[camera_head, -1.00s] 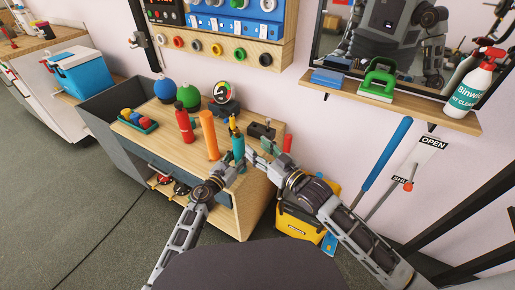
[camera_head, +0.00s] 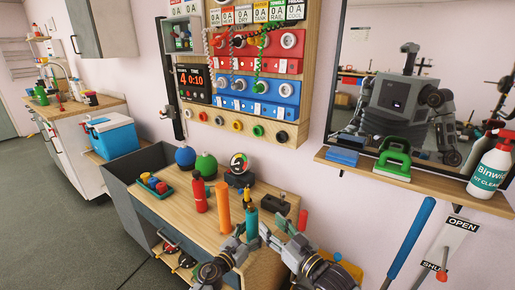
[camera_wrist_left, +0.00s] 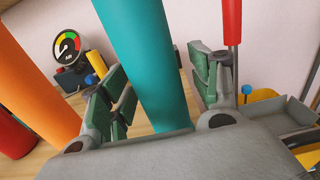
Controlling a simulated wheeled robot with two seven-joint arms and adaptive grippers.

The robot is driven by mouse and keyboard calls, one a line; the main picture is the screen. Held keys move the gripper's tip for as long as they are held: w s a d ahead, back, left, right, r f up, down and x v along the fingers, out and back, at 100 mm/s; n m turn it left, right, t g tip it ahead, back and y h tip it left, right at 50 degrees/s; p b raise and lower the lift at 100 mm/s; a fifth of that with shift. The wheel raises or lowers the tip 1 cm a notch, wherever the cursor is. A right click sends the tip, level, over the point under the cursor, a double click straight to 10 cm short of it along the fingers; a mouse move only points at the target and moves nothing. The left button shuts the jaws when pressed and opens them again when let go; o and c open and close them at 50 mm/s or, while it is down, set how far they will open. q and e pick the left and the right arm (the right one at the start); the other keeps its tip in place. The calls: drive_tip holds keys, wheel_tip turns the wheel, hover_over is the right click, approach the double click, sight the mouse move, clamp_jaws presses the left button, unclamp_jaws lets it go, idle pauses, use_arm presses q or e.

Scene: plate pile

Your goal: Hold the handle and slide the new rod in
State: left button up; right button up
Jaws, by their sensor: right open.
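A teal upright cylinder (camera_head: 252,219) stands on the workbench in the head view, with a yellow piece (camera_head: 249,193) above it. My left gripper (camera_head: 241,238) is at the teal cylinder. In the left wrist view the teal cylinder (camera_wrist_left: 148,55) passes between its green-padded fingers; whether both pads touch it is unclear. My right gripper (camera_head: 266,234) is open, close to the right of the left one, its tips partly hidden. A red rod (camera_wrist_left: 232,20) stands right of the left fingers; a red piece (camera_head: 303,219) also shows in the head view.
An orange cylinder (camera_head: 223,208) and a red bottle (camera_head: 198,192) stand left of the teal cylinder. A gauge (camera_head: 239,165), a dark block (camera_head: 275,204) and a green tray (camera_head: 155,185) are also on the bench. A shelf (camera_head: 420,183) juts out at right.

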use_arm(q)
drive_tip(key=shift+a, duration=0.1)
drive_tip(key=v, duration=1.2)
idle(0.6)
idle(0.4)
